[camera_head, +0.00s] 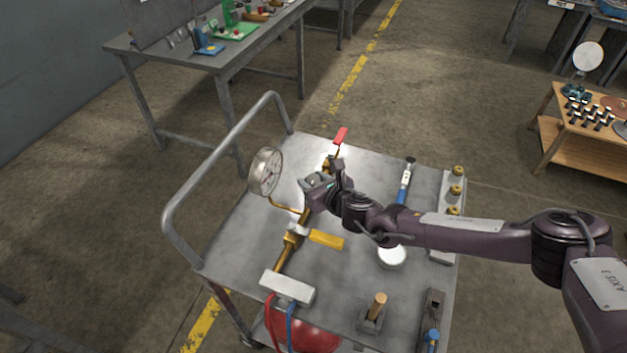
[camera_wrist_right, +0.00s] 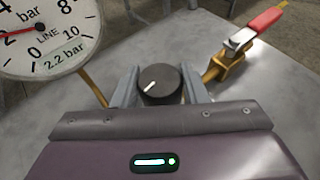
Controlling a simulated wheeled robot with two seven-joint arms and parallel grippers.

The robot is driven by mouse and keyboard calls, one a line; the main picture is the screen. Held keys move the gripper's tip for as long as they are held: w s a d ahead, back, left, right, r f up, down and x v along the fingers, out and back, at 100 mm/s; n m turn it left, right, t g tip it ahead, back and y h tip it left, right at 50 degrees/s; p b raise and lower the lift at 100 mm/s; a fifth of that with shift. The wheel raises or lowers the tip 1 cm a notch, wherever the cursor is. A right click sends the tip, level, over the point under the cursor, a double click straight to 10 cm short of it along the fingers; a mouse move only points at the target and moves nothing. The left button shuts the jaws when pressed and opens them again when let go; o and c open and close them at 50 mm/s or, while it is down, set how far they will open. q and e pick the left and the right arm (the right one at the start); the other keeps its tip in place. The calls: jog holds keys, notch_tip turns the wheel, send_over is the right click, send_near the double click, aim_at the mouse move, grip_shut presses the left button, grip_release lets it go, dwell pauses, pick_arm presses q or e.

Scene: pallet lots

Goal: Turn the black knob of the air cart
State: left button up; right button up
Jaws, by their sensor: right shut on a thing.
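The black knob (camera_wrist_right: 160,84) shows in the right wrist view between the two fingers of my right gripper (camera_wrist_right: 159,90), which is shut on it. Its white pointer line slants to the lower left. In the head view my right gripper (camera_head: 318,186) is at the brass pipe on the air cart (camera_head: 235,243), and it hides the knob there. The round gauge (camera_head: 265,171) stands left of the gripper. In the wrist view the gauge (camera_wrist_right: 50,35) carries a "2.2 bar" label, and its red needle points left, near 2. My left gripper is not in view.
A red-handled valve (camera_head: 340,137) sits just beyond the gripper, and a yellow lever (camera_head: 326,239) sits nearer. A blue-handled tool (camera_head: 405,180), a white round tin (camera_head: 392,257) and a wooden-handled tool (camera_head: 376,308) are on the cart top. The cart's push rail (camera_head: 215,160) rises at left.

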jog(key=shift+h, duration=0.3)
jog(key=m+t+h+b, duration=0.1)
jog(key=m+h, duration=0.2)
jog(key=shift+a+f+m+t+h+b, duration=0.1)
jog(key=shift+f+m+t+h+b, duration=0.05)
jog(key=shift+m+t+h+b, duration=0.2)
jog(key=m+h+b, duration=0.1)
jog(key=m+h, duration=0.1)
jog(key=h, duration=0.1)
jog(key=shift+m+t, duration=0.25)
jog(key=shift+m, duration=0.1)
jog(key=m+h+b, duration=0.1)
jog(key=m+h, duration=0.2)
jog(key=h, duration=0.1)
jog(key=shift+m+g+h+b, duration=0.5)
jog(key=shift+m+g+h, duration=0.6)
jog(key=shift+m+h, duration=0.55)
jog(key=shift+m, duration=0.25)
jog(key=o, duration=1)
jog(key=shift+c, duration=0.2)
